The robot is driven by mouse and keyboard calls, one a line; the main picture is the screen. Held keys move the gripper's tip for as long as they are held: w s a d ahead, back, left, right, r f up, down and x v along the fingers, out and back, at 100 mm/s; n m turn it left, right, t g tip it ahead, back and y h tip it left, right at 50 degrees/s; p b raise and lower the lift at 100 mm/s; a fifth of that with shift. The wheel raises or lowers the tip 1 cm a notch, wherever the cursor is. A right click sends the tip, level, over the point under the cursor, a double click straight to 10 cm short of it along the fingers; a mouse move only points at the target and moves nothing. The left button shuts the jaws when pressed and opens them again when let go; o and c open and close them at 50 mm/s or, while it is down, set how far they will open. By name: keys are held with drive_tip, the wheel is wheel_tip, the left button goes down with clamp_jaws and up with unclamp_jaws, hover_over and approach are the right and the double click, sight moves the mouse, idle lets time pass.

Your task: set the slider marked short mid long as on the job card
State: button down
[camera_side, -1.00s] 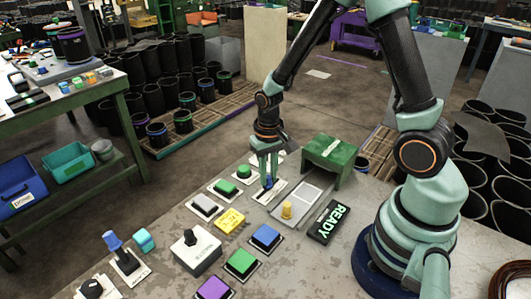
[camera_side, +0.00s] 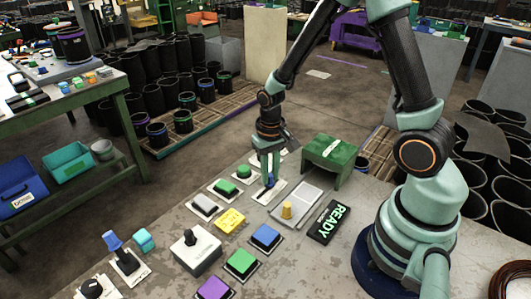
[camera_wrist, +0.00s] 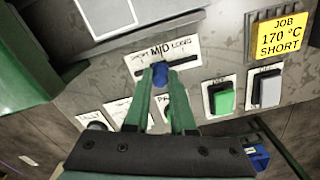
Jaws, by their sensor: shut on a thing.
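The slider plate (camera_wrist: 187,52) carries the words SHORT, MID and LONG, left to right in the wrist view. Its blue knob (camera_wrist: 161,74) sits below the MID word, about the middle of the plate. My gripper (camera_wrist: 161,80) is shut on the knob, one finger on each side; the fingers hide part of it and the plate's lower edge. In the side view my gripper (camera_side: 269,184) reaches down onto the slider plate (camera_side: 276,192). The yellow job card (camera_wrist: 281,36) reads JOB 170 °C SHORT.
A green button (camera_wrist: 222,98) and a grey button (camera_wrist: 267,90) are right of the slider in the wrist view. A green stand (camera_side: 333,155), a grey tray with a yellow knob (camera_side: 287,210) and a READY sign (camera_side: 328,222) are close by in the side view.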

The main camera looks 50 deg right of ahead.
drive_tip(key=shift+d, duration=1.4)
drive_tip(key=c, duration=0.8)
unclamp_jaws()
drive_tip(key=shift+o, duration=0.2)
drive_tip(key=shift+r, duration=0.15)
wheel_tip(320, 180, up, 12)
drive_tip(key=shift+a, duration=0.1)
wheel_tip(320, 180, up, 9)
drive_tip(key=n+t, duration=0.4)
drive_tip(key=t, duration=0.1)
hover_over(276, 182)
drive_tip(key=s+a, duration=0.5)
drive_tip(key=shift+s+a+r+t, duration=0.3)
drive_tip(key=shift+s+a+r, duration=0.1)
drive_tip(key=shift+s+r, duration=0.2)
